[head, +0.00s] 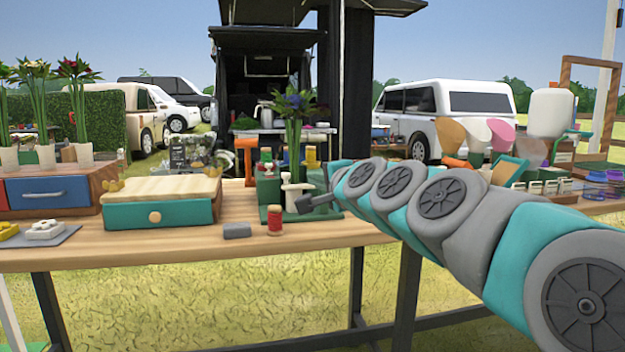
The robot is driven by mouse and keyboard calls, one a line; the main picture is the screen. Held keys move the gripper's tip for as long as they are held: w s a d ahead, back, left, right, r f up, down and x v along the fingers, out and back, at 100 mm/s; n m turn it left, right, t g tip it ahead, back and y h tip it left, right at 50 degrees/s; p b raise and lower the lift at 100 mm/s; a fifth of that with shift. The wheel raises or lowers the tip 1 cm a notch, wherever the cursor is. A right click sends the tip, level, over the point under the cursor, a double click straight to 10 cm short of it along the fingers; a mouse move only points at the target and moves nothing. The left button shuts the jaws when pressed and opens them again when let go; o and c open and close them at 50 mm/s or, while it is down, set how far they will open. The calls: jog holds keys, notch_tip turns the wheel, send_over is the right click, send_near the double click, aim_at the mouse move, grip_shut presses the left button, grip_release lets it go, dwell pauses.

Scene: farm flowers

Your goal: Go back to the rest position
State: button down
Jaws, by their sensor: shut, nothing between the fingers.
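My arm reaches in from the lower right of the head view, over the wooden table (150,258). My gripper (304,204) is at its far end, small and dark, pointing left. It is shut with nothing in it. A white figure-like piece (292,190) stands just behind the gripper. I cannot tell whether the gripper touches it.
Potted flowers (77,105) stand on a blue drawer unit (48,193) at far left. Colourful cones (475,135) stand at right.

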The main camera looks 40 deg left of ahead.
jog(key=shift+v, duration=0.95)
jog(key=shift+s+f, duration=0.1)
jog(key=shift+s, duration=0.05)
